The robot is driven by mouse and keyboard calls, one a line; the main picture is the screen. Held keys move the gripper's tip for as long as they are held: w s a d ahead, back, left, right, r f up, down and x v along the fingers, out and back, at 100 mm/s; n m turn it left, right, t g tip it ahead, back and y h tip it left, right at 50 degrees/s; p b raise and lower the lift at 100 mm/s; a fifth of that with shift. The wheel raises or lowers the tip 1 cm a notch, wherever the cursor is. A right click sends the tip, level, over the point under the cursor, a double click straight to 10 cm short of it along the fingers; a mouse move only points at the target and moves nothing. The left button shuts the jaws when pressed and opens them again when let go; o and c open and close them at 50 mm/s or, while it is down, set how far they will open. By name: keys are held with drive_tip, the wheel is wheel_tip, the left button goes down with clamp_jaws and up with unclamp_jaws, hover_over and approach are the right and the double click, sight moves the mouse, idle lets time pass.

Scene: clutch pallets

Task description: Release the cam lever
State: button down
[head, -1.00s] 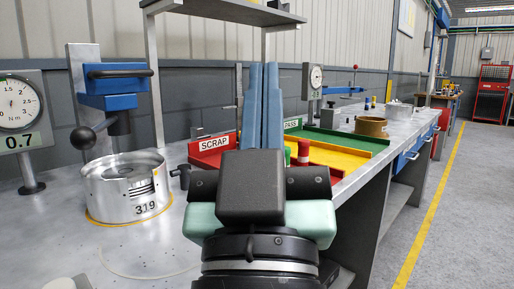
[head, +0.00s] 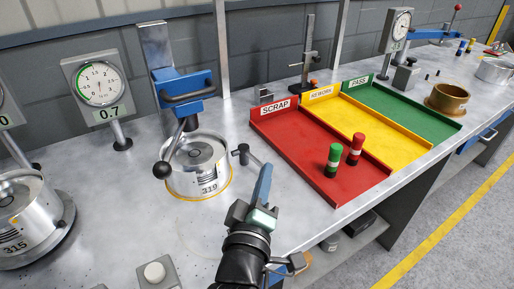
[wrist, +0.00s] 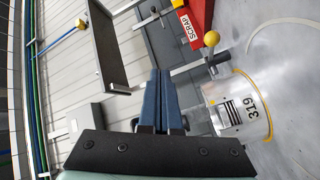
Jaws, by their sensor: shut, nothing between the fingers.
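The silver clutch drum marked 319 (head: 198,168) sits under the blue press head, and it also shows in the wrist view (wrist: 240,108). In the wrist view, the clamp (wrist: 214,64) shows beside a yellow ball knob (wrist: 211,39); whether this knob belongs to the cam lever I cannot tell. My gripper (head: 264,170) is shut and empty, its blue fingers to the right of the drum and clamp. In the wrist view its fingertips (wrist: 160,75) appear apart from drum and knob.
The blue press head (head: 183,92) has a black ball-ended lever (head: 163,169) at the drum's left. The red scrap tray (head: 305,168) with red and green cylinders lies to the right. Drum 315 (head: 15,235) is at far left. The bench front between is mostly clear.

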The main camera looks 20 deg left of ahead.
drive_tip(key=s+a+f+n+g+p, duration=0.1)
drive_tip(key=s+a+f+n+p, duration=0.1)
drive_tip(key=p, duration=0.1)
drive_tip(key=s+a+f+n+g+p, duration=0.1)
drive_tip(key=s+a+f+n+p, duration=0.1)
drive_tip(key=p, duration=0.1)
drive_tip(key=shift+s+a+f+g+y, duration=0.1)
drive_tip(key=shift+s+g+y, duration=0.1)
drive_tip(key=shift+g+y, duration=0.1)
drive_tip(key=shift+s+a+f+n+p, duration=0.2)
drive_tip(key=shift+s+f+n+p, duration=0.1)
drive_tip(key=shift+f, duration=0.1)
drive_tip(key=shift+w, duration=0.1)
approach(258, 165)
drive_tip(key=w+a, duration=0.1)
drive_tip(key=w+a+b, duration=0.1)
drive_tip(key=a, duration=0.1)
drive_tip(key=shift+w+a+r, duration=0.1)
drive_tip(key=shift+a+r, duration=0.05)
drive_tip(key=shift+a, duration=0.1)
drive_tip(key=shift+w+d+f+p, duration=0.2)
drive_tip(key=shift+w+d, duration=0.15)
drive_tip(key=shift+w, duration=0.2)
drive_tip(key=shift+w+d+f+p, duration=0.1)
drive_tip(key=shift+w+d+p, duration=0.15)
drive_tip(key=shift+w, duration=0.25)
drive_tip(key=shift+w+d+f, duration=0.3)
drive_tip(key=shift+w+d, duration=0.15)
drive_tip(key=shift+w, duration=0.15)
